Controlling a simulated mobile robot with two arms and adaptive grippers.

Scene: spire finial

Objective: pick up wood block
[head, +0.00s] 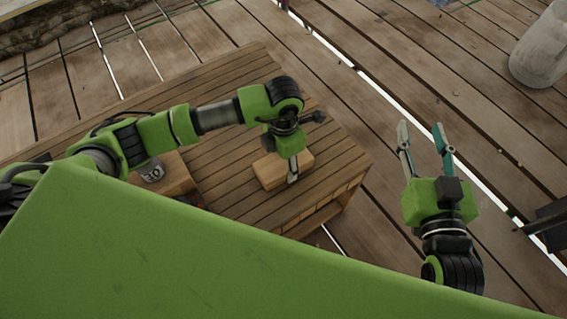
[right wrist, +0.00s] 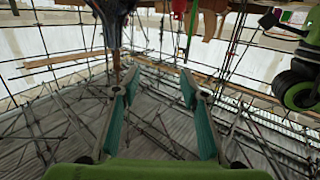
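A light wood block (head: 268,172) lies on the slatted wooden table (head: 240,205), near its right end. My left gripper (head: 293,176) points down at the block, with its visible fingertip over or against the block's right part. One finger shows edge-on and the other is hidden, so I cannot tell if it is open, or whether it touches the block. My right gripper (head: 421,128) is open and empty, off to the right of the table. Its two spread fingers with teal pads also show in the right wrist view (right wrist: 160,80), with nothing between them.
Another wooden piece (head: 178,178) stands on the table's left part, with a grey can-like object (head: 151,172) beside it. A pale round post (head: 540,50) stands at the upper right on the plank deck (head: 440,60). Deck space around my right gripper looks clear.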

